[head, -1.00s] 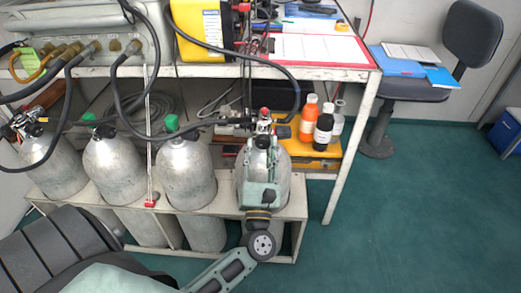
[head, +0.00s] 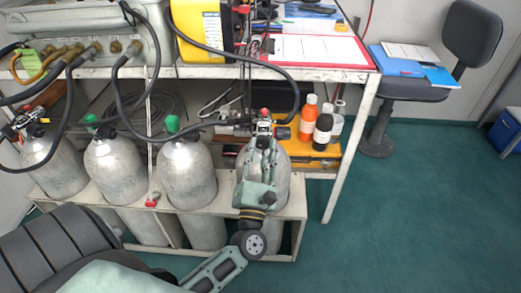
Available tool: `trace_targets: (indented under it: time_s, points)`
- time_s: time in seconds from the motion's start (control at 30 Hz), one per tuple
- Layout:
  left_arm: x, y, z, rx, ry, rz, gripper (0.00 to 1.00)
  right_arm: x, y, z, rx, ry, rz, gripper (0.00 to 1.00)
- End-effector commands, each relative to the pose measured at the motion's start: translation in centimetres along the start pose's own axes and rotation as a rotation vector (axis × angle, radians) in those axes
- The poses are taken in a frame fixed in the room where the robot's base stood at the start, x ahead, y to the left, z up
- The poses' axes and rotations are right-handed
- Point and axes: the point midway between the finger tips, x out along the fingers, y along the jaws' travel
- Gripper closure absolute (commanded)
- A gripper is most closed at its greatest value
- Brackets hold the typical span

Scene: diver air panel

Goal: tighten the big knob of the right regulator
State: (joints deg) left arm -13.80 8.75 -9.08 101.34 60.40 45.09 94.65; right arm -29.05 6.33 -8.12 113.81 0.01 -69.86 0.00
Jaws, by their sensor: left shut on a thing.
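The right regulator (head: 264,127) sits on top of the rightmost grey cylinder (head: 280,190), with a small red part above it. My left gripper (head: 264,140) reaches up in front of that cylinder, and its fingers are shut at the regulator. They appear to be closed on its big knob, which is mostly hidden between them. Another regulator (head: 22,122) with black and red parts is on the leftmost cylinder (head: 55,170). My right gripper is not in view.
Two cylinders with green caps (head: 173,124) stand between in the low white rack (head: 285,212). Black hoses hang from the panel above. Orange, black and clear bottles (head: 323,130) stand on a yellow case (head: 325,160) close to the right.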

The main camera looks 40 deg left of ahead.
Motion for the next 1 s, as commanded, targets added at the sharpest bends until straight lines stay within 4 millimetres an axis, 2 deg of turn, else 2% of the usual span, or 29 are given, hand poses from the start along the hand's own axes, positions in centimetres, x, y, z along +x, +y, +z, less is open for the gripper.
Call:
trace_targets:
  time_s: [0.07,0.1,0.23,0.5,0.63,0.77,1.0]
  points:
    - [0.1,0.2,0.1,0.0,-0.002,0.007,0.99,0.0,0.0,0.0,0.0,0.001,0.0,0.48]
    - [0.1,0.2,0.1,0.0,-0.002,0.007,0.7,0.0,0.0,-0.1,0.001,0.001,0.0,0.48]
    - [0.1,0.2,0.1,-0.001,-0.002,0.006,0.58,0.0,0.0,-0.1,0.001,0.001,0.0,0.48]
    - [0.0,0.1,0.1,-0.002,-0.001,0.004,0.58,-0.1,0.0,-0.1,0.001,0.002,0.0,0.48]
    - [-0.7,0.1,0.0,-0.001,0.0,0.002,0.58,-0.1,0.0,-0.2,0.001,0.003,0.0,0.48]
    - [-2.8,0.0,-0.1,-0.002,0.003,0.001,0.58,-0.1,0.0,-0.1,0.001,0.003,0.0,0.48]
    - [-8.0,0.0,-0.1,0.0,0.002,0.001,0.58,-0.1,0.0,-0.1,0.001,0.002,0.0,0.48]
